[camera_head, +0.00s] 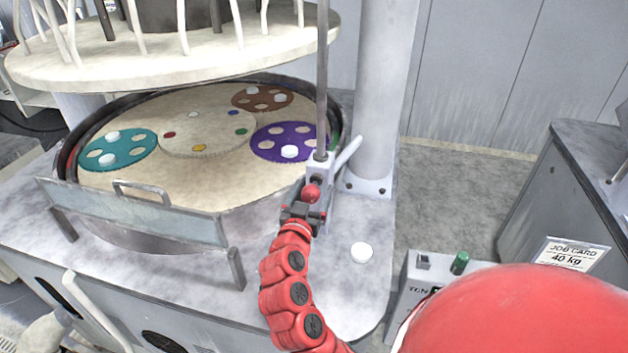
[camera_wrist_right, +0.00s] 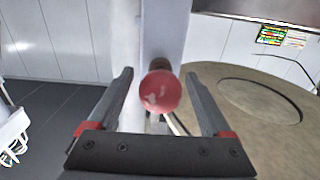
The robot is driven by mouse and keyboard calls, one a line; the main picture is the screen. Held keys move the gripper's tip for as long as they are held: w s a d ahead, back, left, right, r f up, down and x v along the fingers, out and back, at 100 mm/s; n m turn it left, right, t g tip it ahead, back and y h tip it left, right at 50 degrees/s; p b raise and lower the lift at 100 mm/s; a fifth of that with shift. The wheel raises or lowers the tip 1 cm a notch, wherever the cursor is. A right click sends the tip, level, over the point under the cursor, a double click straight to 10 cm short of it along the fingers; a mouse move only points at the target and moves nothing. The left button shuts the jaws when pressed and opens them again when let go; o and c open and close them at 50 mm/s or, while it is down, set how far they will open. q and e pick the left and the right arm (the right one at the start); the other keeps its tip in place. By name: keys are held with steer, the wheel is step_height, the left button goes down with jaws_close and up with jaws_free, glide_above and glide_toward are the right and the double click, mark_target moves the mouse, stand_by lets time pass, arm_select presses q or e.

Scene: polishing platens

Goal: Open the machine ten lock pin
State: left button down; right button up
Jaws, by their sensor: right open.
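The lock pin has a red ball knob (camera_head: 311,193) on a grey bracket (camera_head: 319,169) at the foot of a vertical rod, at the right edge of the round platen. My right gripper (camera_head: 303,210) is just in front of the knob. In the right wrist view the red knob (camera_wrist_right: 160,91) sits between the two open fingers of my right gripper (camera_wrist_right: 161,100), with a gap on each side. A pale lever (camera_head: 348,153) sticks up beside the bracket. My left gripper is not in view.
The platen (camera_head: 150,185) carries teal, brown and purple discs with white pieces. An upper plate (camera_head: 180,60) hangs above it. A guard with a handle (camera_head: 130,210) stands in front. A control box (camera_head: 425,285) is at lower right.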

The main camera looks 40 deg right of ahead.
steer(key=shift+x, duration=0.9)
steer(key=shift+f, duration=0.1)
jaws_close()
